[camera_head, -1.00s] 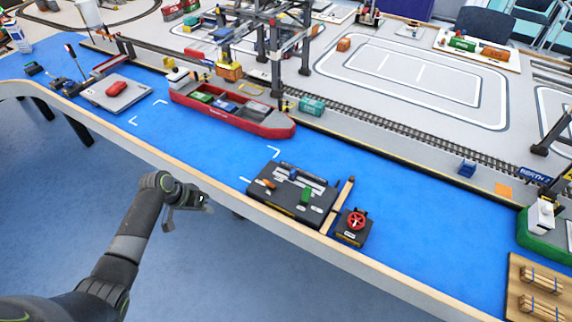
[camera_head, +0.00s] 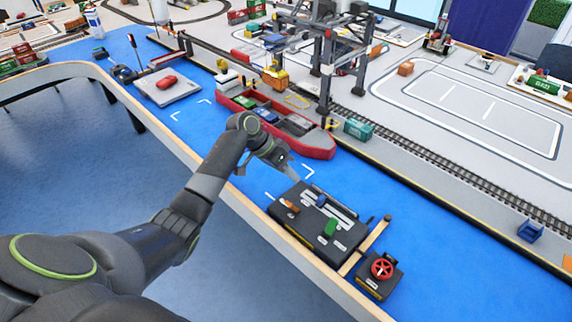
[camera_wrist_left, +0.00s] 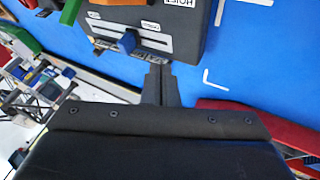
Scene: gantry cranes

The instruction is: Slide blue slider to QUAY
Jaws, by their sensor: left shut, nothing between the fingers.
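The dark control box (camera_head: 296,227) sits on the blue surface near the table's front edge. Small labels lie by the slot; I cannot read QUAY. My left gripper (camera_head: 289,163) is shut and empty, beyond the box's far left side in the head view. Its fingers (camera_wrist_left: 160,78) point at the box, apart from the blue slider. My right gripper is not in view.
A red ship (camera_head: 318,148) with containers lies just beyond my left gripper. A box with a red wheel (camera_head: 382,268) stands right of the control box, with a wooden strip between. A gantry crane (camera_head: 325,70) rises behind.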

